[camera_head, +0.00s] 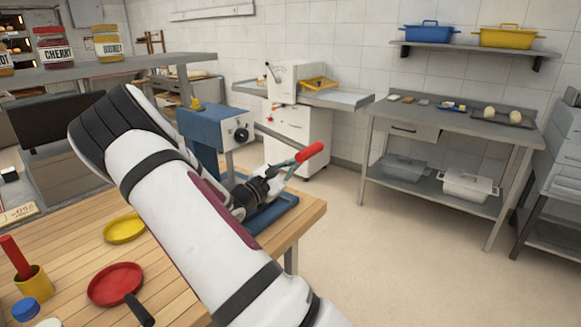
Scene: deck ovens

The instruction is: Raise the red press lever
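The press lever has a red grip (309,152) and a thin metal rod. It slants up to the right, over the right edge of the wooden table. The blue press body (200,132) with a round dial stands behind my arm, and a blue base plate (275,212) lies on the table's far right corner. My gripper (275,182) is dark and sits just below and left of the red grip, close to the rod. My arm hides part of the press. Whether the fingers are closed or touching the rod cannot be made out.
The wooden table (75,228) bears a yellow dish (124,229), a red pan (115,284) and a yellow cup (33,283) at left. A shelf with jars (55,48) stands at upper left. The floor (395,255) to the right is clear, before a steel bench (455,122).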

